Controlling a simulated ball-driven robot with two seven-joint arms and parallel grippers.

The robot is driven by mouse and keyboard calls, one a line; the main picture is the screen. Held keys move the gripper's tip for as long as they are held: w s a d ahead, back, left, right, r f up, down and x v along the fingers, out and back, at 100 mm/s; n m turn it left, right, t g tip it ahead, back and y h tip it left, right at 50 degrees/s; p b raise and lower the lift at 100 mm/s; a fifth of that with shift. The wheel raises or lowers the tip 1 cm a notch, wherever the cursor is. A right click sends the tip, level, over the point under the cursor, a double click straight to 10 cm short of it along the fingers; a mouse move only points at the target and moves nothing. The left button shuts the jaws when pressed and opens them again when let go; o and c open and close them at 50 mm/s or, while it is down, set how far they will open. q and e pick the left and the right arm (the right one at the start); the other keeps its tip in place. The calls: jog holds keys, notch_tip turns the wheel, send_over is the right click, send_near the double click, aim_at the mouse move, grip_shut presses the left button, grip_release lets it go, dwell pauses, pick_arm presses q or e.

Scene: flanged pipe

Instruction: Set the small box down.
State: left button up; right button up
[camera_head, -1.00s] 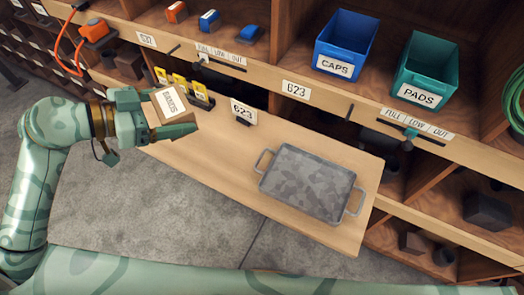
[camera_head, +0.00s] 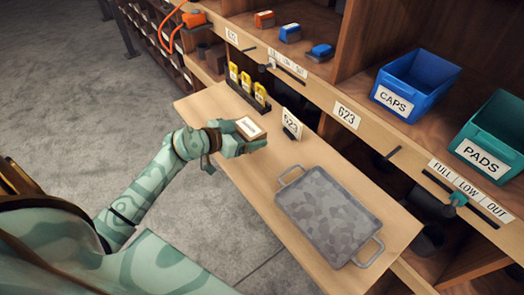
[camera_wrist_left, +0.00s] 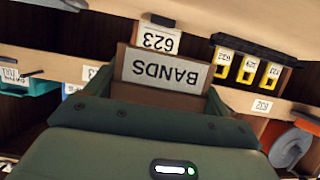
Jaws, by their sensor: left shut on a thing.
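The small box (camera_head: 250,128) is brown with a white label. In the left wrist view the small box (camera_wrist_left: 163,75) sits between the jaws and its label reads BANDS, upside down. My left gripper (camera_head: 243,136) is shut on it, over the left part of the wooden shelf board (camera_head: 205,105). I cannot tell whether the box touches the board. My right gripper is not in view.
A grey tray with two handles (camera_head: 328,213) lies on the board to the right. A 623 card (camera_head: 291,124) and a holder with yellow tags (camera_head: 246,84) stand behind the box. Blue CAPS (camera_head: 415,85) and green PADS (camera_head: 490,140) bins stand on the shelf above.

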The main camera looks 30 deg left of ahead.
pick_arm(q)
jog(key=b, duration=0.2)
send_over(259, 154)
jog(key=f, duration=0.4)
jog(key=shift+s+a+f, duration=0.1)
jog(key=shift+s+a, duration=0.05)
jog(key=shift+a, duration=0.05)
jog(key=f+b, duration=0.3)
jog(key=f, duration=0.1)
jog(key=shift+w+d, duration=0.15)
jog(key=shift+w, duration=0.1)
jog(key=shift+r, duration=0.25)
jog(key=o, duration=0.8)
jog(key=shift+f, duration=0.2)
jog(key=o, duration=0.3)
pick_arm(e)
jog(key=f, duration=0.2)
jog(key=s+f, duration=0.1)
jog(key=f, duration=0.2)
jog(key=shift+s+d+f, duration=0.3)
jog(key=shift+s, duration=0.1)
pick_arm(q)
jog(key=shift+r, duration=0.15)
